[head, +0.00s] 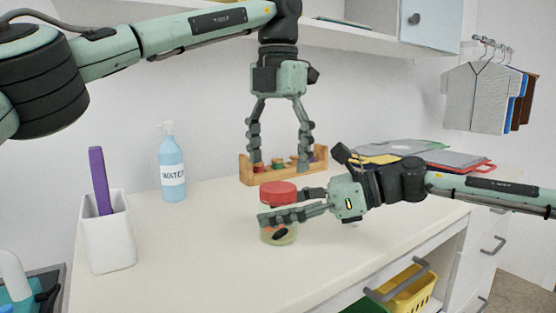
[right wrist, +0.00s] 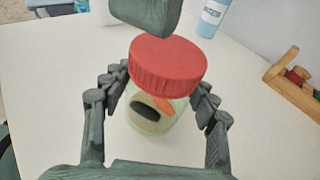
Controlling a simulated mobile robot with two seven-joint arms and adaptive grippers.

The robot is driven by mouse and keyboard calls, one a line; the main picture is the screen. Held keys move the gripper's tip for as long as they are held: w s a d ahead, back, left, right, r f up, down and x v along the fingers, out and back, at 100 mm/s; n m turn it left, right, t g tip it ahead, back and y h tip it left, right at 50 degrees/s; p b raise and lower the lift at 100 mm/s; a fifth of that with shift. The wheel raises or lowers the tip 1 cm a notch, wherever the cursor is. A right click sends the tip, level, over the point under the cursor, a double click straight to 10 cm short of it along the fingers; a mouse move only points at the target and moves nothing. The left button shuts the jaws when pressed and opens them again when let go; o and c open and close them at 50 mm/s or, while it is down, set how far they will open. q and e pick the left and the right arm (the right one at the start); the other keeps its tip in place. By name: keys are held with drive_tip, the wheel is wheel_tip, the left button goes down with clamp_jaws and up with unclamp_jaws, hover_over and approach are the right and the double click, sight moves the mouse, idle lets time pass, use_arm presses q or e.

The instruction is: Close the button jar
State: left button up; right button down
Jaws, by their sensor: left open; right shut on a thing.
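The button jar is a clear glass jar (head: 280,236) with a red lid (head: 278,192) on top; whether the lid is fully tightened I cannot tell. Dark and orange buttons show through the glass in the right wrist view (right wrist: 150,112). My right gripper (head: 290,210) is shut on the jar body below the lid, one finger on each side, and the jar stands upright on the counter. My left gripper (head: 280,160) points down and is open and empty, above the lid in the head view. A dark green part above the lid in the right wrist view looks like its fingertip.
A wooden rack (head: 318,168) with small coloured items stands behind the jar. Folders (head: 400,150) lie at the back right. The counter left of the jar is clear.

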sight(278, 186)
use_arm(q)
drive_tip(key=shift+r, duration=1.75)
drive_tip(key=shift+c, duration=0.2)
drive_tip(key=shift+f, duration=0.1)
drive_tip(key=shift+f, duration=3.95)
drive_tip(key=c, duration=1.2)
drive_tip(key=o, duration=1.3)
drive_tip(key=shift+o, duration=0.2)
drive_tip(key=shift+r, duration=0.15)
